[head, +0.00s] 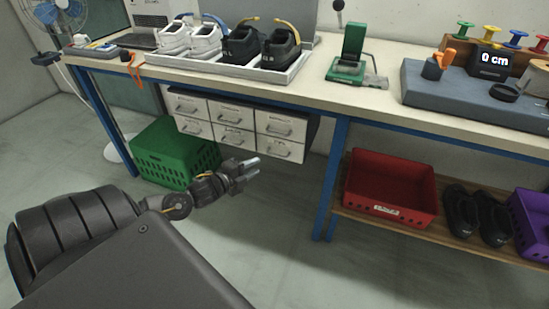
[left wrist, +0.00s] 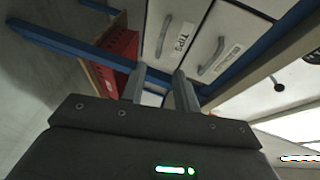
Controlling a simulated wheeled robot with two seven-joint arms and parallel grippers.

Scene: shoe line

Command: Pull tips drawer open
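The tips drawer shows in the left wrist view, its white front (left wrist: 155,18) carrying a grey bar handle (left wrist: 162,37) and a "TIPS" label. In the head view its label is too small to read; it appears to be the bottom right front (head: 279,148) of the white drawer cabinet under the bench. All the drawers look shut. My left gripper (head: 254,167) is in front of and below the cabinet, apart from the handle. Its two fingers (left wrist: 160,85) are spread with nothing between them, pointing toward the drawer fronts. My right gripper is not in view.
A green crate (head: 168,159) stands on the floor left of my gripper. A blue bench leg (head: 332,180) stands right of the cabinet, with a red bin (head: 391,188) on the lower shelf beyond. The bench top (head: 200,77) overhangs the drawers. Floor before the cabinet is clear.

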